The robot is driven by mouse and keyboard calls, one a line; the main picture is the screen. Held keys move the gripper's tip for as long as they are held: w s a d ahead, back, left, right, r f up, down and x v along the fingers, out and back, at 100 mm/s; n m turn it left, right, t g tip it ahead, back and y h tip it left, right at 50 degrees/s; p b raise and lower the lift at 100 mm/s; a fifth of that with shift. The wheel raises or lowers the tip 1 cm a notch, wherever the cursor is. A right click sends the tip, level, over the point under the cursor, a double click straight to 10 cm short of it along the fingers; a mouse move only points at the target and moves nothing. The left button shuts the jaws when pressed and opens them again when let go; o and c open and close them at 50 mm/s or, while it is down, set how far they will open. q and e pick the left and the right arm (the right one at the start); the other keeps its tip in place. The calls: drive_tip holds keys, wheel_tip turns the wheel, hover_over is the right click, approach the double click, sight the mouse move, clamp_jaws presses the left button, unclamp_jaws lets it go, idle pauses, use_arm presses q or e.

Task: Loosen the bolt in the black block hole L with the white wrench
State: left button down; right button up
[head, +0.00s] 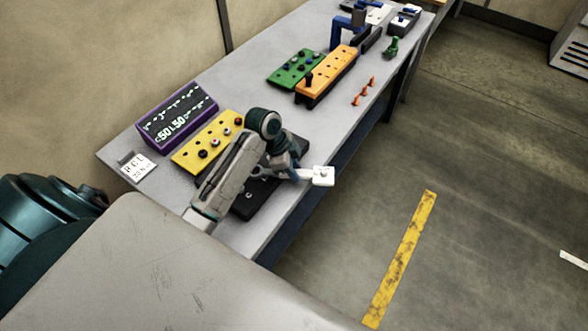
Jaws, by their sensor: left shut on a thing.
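The black block (246,207) lies near the front edge of the table, with a pale letter on its near end. My left arm crosses over it and hides much of its middle, so I cannot make out hole L or its bolt. My left gripper (296,173) is over the block's right side, shut on a white piece that looks like the white wrench (323,176). The wrench's square white end sticks out to the right, past the table's front edge. Whether it touches the block cannot be told. My right gripper is not in view.
A yellow block (205,143) with knobs lies behind the black block, beside a purple-framed display (178,114) and a white card (138,168). Farther along are green (293,69) and orange (326,73) blocks, small orange pegs (364,91) and a blue clamp-like stand (340,30).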

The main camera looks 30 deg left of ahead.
use_arm(q)
drive_tip(key=shift+w+a+r+n+p, duration=0.3)
drive_tip(key=shift+w+n+p, duration=0.15)
drive_tip(key=shift+w+n, duration=0.15)
drive_tip(key=shift+w+a+f+n+t, duration=0.1)
drive_tip(key=shift+w+a+n+t, duration=0.05)
drive_tip(key=shift+w+n+t, duration=0.15)
drive_tip(key=shift+w+a+r+n+y+p, duration=0.25)
drive_tip(key=shift+w+a+n+y+p, duration=0.2)
drive_tip(key=shift+n+p, duration=0.35)
drive_tip(key=shift+w+a+f+n+t+p, duration=0.1)
drive_tip(key=shift+w+a+n+t+p, duration=0.2)
drive_tip(key=shift+w+n+t, duration=0.1)
